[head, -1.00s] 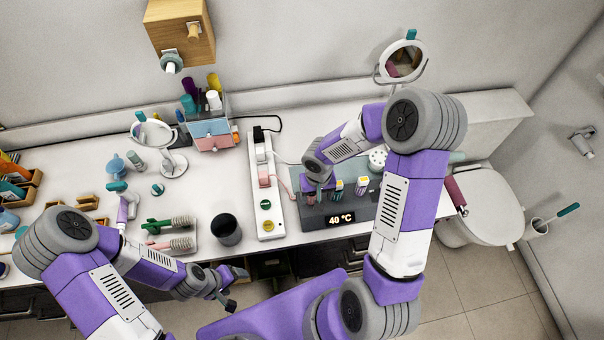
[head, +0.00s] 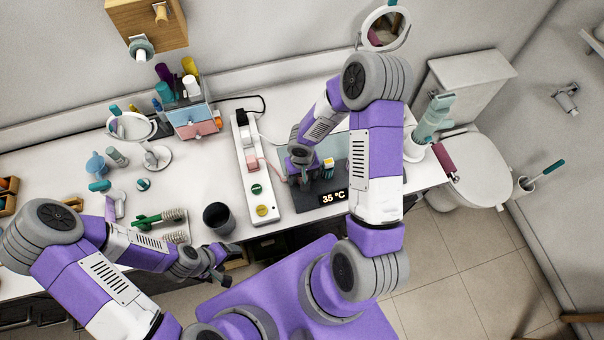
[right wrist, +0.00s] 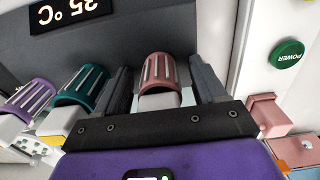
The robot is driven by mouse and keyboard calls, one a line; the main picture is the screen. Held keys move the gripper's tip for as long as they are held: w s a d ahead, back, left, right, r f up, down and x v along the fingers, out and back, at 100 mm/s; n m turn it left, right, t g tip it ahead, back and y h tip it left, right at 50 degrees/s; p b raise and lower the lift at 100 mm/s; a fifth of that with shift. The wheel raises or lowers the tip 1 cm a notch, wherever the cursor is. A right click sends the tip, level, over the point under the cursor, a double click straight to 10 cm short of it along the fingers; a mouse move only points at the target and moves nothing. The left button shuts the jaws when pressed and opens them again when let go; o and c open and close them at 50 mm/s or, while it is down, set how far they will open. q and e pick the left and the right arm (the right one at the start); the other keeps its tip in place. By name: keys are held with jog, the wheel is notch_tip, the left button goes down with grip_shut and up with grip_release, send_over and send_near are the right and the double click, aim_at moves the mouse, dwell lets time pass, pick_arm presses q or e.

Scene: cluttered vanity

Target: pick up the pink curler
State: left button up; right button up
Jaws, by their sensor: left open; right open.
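The pink curler (right wrist: 159,70), dusty pink with pale strips, is in the right wrist view on the dark heating pad (right wrist: 190,22). My right gripper (right wrist: 160,84) is open, with one finger on each side of it; I cannot tell whether they touch it. A teal curler (right wrist: 80,87) and a purple curler (right wrist: 28,100) stand to its left in that view. In the head view my right gripper (head: 302,178) is over the left part of the pad and hides the pink curler. My left gripper (head: 222,270) is open and empty off the front table edge.
A white power strip (head: 252,180) lies just left of the pad, with a pink plug (right wrist: 267,115) and a green power button (right wrist: 287,54). A dark cup (head: 217,217) stands further left. A mirror (head: 132,126) and a drawer box (head: 193,122) stand behind.

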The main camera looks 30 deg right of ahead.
jog(key=shift+c, duration=0.4)
jog(key=c, duration=1.1)
jog(key=shift+o, duration=0.2)
jog(key=shift+r, duration=0.1)
